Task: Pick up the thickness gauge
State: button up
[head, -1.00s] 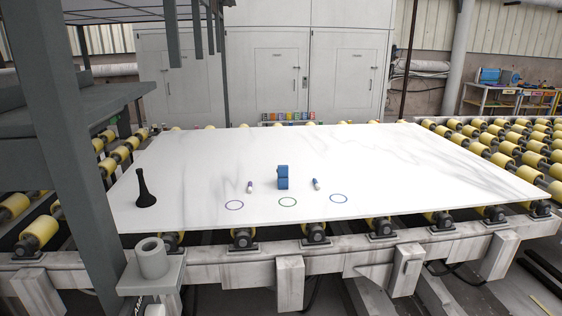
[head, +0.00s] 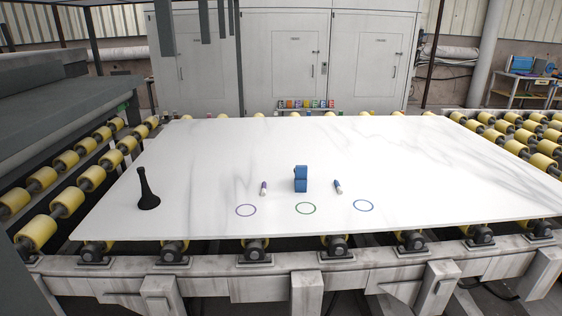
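A small blue upright block-like object (head: 300,179), which looks like the thickness gauge, stands on the white stone slab (head: 420,190) near the middle of its front half. Its finer details are too small to make out. My gripper is not in the head view.
A black flared object (head: 147,192) stands on the slab at the left. Two small marker-like pieces (head: 263,188) (head: 338,187) lie either side of the blue object. Drawn circles (head: 305,208) mark the slab in front. Yellow rollers (head: 36,232) and a steel frame surround the slab.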

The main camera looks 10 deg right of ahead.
aim_at(300, 171)
jog(key=u, duration=0.2)
jog(key=i, duration=0.95)
jog(key=u, duration=0.2)
